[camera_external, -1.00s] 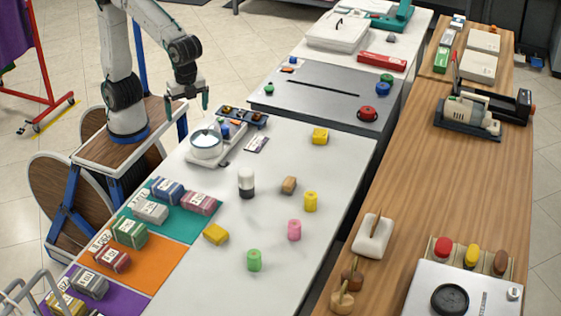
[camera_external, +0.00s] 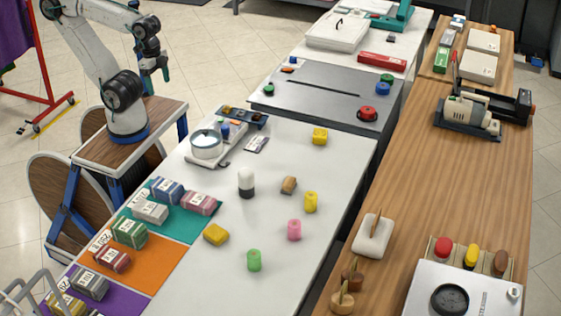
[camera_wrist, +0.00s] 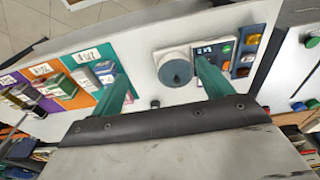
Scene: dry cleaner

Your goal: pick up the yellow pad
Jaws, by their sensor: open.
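Three yellow things lie on the white table: a flat-topped yellow block (camera_external: 216,234) near the middle, a yellow cube-like piece (camera_external: 320,136) at the far right, and a short upright yellow cylinder (camera_external: 311,202) near the right edge. I cannot tell for certain which one is the pad. My gripper (camera_external: 155,72) is open and empty, held high behind the table's far left corner, well away from all three. In the wrist view its two green fingers (camera_wrist: 162,69) are spread apart, with nothing between them; no yellow piece is clear between them.
A white round-topped device (camera_external: 207,145) stands at the table's left edge. A black-and-white bottle (camera_external: 246,183), a brown block (camera_external: 289,185), a pink cylinder (camera_external: 294,230) and a green cylinder (camera_external: 254,260) stand nearby. Labelled blocks sit on the coloured mats at left.

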